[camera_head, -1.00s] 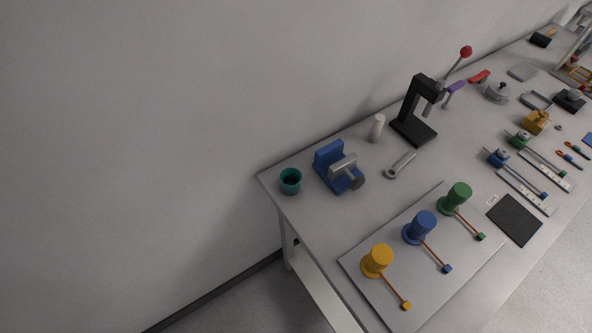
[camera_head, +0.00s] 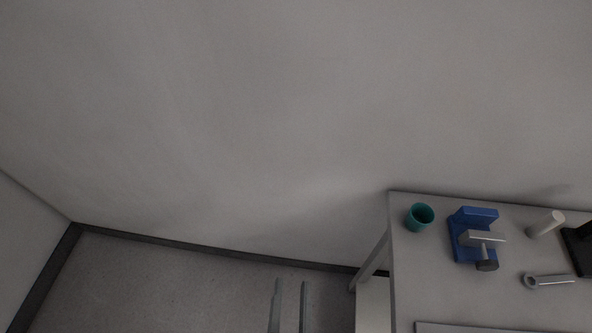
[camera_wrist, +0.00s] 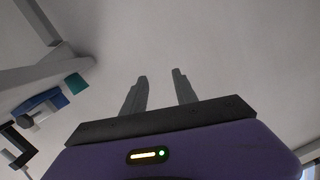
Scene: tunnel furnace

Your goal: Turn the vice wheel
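The vice (camera_head: 467,232) is blue with a grey jaw and stands near the left end of the table. Its dark round wheel (camera_head: 486,265) is on the side toward the front of the table. The vice (camera_wrist: 40,107) also shows small at the left of the wrist view. My gripper (camera_head: 290,285) shows at the bottom of the head view, over the floor left of the table and well apart from the vice. In the wrist view my gripper's two fingers (camera_wrist: 162,76) are spread with nothing between them.
A teal cup (camera_head: 419,217) stands left of the vice at the table corner. A white cylinder (camera_head: 545,224) and a wrench (camera_head: 549,281) are to its right. The table edge (camera_head: 392,262) is between my gripper and the vice. The wall runs behind the table.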

